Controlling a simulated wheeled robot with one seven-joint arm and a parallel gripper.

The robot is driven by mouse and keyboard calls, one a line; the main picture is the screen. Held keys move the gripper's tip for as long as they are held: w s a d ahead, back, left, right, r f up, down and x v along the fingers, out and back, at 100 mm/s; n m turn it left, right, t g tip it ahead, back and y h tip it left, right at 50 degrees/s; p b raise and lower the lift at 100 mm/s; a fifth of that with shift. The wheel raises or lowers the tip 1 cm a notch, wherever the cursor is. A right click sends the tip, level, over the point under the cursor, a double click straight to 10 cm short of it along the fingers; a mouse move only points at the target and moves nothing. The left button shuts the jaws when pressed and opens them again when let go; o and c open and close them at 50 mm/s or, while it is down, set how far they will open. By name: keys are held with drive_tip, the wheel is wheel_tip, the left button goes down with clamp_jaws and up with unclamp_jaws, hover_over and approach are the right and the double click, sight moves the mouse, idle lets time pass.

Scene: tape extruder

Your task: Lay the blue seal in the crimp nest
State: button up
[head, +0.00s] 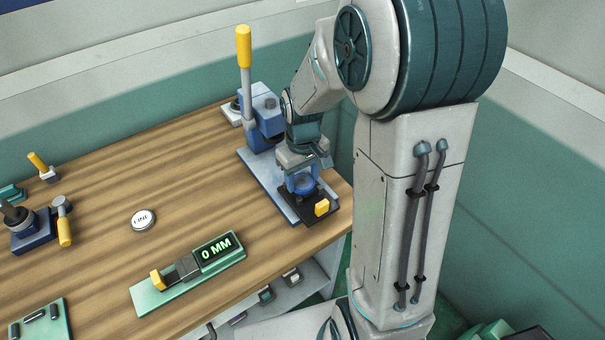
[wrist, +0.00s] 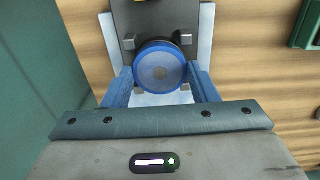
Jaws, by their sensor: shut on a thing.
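The blue seal (wrist: 160,66) is a round disc with a lighter centre. My gripper (wrist: 160,74) is shut on it, one blue finger on each side. In the head view the seal (head: 302,184) shows below my gripper (head: 303,172). The crimp nest (wrist: 150,18) is a dark block with small grey posts around the disc; it also shows in the head view (head: 309,208) at the front of the press, with a yellow tab (head: 321,207). The seal is over the nest, among the posts in the wrist view. I cannot tell whether it touches the nest floor.
The blue press (head: 264,118) with a yellow-topped lever (head: 244,60) stands just behind the nest. A green gauge reading 0 MM (head: 190,273), a round tin (head: 143,219) and small tools (head: 35,225) lie to the left. The wooden bench between is clear.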

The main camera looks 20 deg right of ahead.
drive_tip(key=o, duration=1.4)
drive_tip(key=shift+c, duration=0.2)
wheel_tip(320, 180, up, 14)
drive_tip(key=shift+f, duration=0.15)
drive_tip(key=s+f+m+t, duration=0.2)
drive_tip(key=s+m+t, duration=0.1)
drive_tip(key=s, duration=1.1)
drive_tip(key=shift+m, duration=0.3)
